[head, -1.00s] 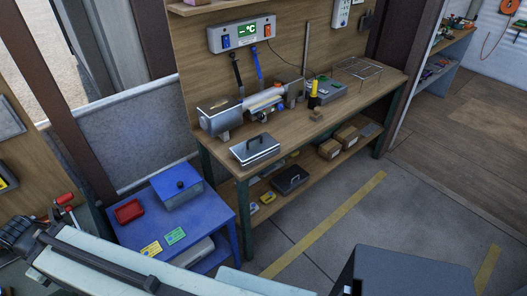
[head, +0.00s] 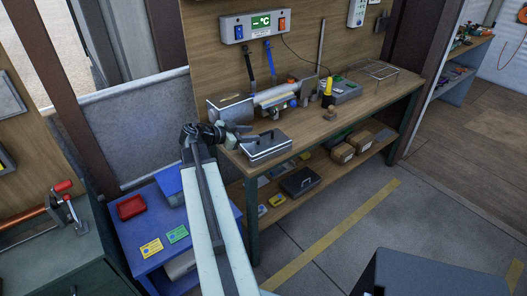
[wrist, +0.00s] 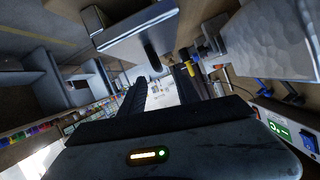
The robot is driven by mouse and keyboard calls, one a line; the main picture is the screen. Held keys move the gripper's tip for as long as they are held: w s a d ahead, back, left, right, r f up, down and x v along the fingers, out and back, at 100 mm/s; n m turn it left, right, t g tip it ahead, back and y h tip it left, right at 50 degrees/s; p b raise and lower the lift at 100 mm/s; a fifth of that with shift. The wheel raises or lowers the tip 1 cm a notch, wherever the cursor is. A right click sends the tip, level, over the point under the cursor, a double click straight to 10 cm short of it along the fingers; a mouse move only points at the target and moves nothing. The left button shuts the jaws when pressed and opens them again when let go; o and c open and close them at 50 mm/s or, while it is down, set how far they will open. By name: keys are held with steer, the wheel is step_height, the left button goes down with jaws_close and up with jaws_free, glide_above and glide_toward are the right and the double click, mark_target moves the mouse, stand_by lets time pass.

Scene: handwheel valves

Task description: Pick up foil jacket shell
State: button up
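The foil jacket shell appears to be the silvery box-like cover (head: 232,106) at the left end of the wooden bench, beside a pipe assembly. Its crinkled silver face shows large at the upper right of the wrist view (wrist: 272,38). My gripper (head: 246,134) is in front of the shell's lower edge, close to the bench's left front edge. In the wrist view the two dark fingers (wrist: 162,92) stand apart with nothing between them. My gripper and wrist hide part of the shell's lower side in the head view. I cannot tell whether they touch.
A grey metal case with a handle (head: 267,147) lies close right of my gripper. The pipe assembly (head: 277,97) and a yellow-topped tool (head: 328,92) stand behind. A panel with a green display (head: 256,26) hangs above. A blue table (head: 146,229) stands lower left.

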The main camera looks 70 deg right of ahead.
mark_target(265, 134)
steer(key=shift+b+x, duration=1.5)
steer(key=shift+x, duration=2.4)
steer(key=shift+a, duration=0.1)
jaws_close()
